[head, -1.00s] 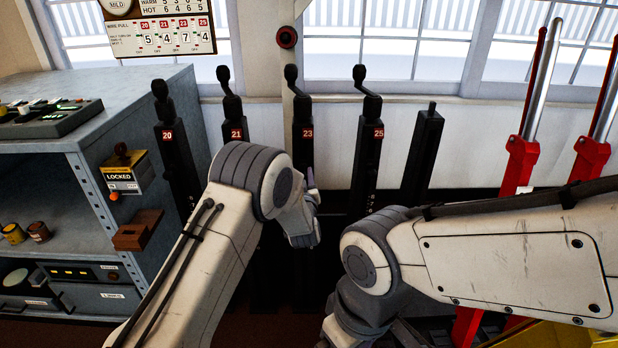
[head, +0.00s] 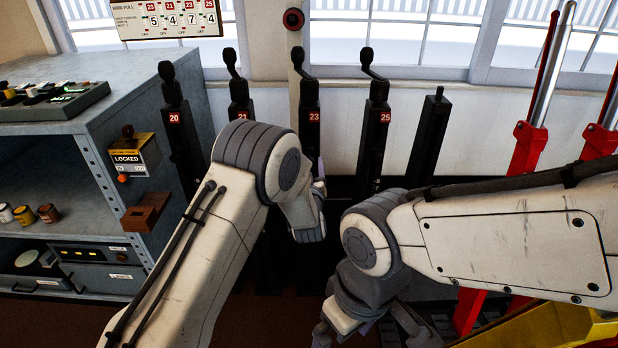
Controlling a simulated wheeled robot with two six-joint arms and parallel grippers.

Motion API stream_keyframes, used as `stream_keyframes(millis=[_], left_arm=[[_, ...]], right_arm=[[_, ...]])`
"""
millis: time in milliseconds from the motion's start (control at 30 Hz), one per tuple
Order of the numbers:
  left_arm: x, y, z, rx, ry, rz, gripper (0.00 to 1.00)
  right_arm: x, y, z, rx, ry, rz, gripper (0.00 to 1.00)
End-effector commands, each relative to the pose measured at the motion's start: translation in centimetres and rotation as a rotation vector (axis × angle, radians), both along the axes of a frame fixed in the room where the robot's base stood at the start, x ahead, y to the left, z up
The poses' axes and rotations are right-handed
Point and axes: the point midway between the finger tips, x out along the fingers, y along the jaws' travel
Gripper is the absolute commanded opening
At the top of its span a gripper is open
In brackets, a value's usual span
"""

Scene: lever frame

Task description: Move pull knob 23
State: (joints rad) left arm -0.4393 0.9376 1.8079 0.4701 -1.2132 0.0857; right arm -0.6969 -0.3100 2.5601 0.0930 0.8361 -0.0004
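The lever post labelled 23 (head: 309,108) stands upright against the far wall, black with a red number plate. A bent crank handle with a rounded black knob (head: 298,56) tops it. The lower part of post 23 is hidden behind my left arm. My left gripper (head: 318,200) is around the post's lower front, largely hidden by its own wrist, so its fingers cannot be made out. My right gripper (head: 372,334) hangs low at the bottom centre, its fingertips partly out of frame.
Similar lever posts 20 (head: 178,135), 21 (head: 239,92) and 25 (head: 374,130) flank post 23, with an unlabelled post (head: 428,138) to the right. Red levers with silver rods (head: 545,70) stand further right. A grey cabinet (head: 105,150) with a LOCKED box (head: 127,158) fills the left.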

Motion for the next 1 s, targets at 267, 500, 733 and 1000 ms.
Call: stream_keyframes(millis=[267,500,733,1000], left_arm=[[-5.5,0.0,0.0,0.001,0.003,-0.001,0.66],[-7.4,0.1,0.0,-0.001,-0.001,0.001,0.66],[-7.5,0.1,0.0,-0.001,0.000,0.002,0.66],[-8.2,-1.8,0.7,-0.007,0.114,-0.068,0.66]], right_arm=[[0.0,0.0,0.1,0.000,0.000,0.000,1.00],[0.0,0.0,0.1,0.000,0.000,0.000,1.00],[0.0,0.0,0.1,0.000,0.000,0.000,1.00],[0.0,0.0,0.1,0.000,0.000,0.000,1.00]])
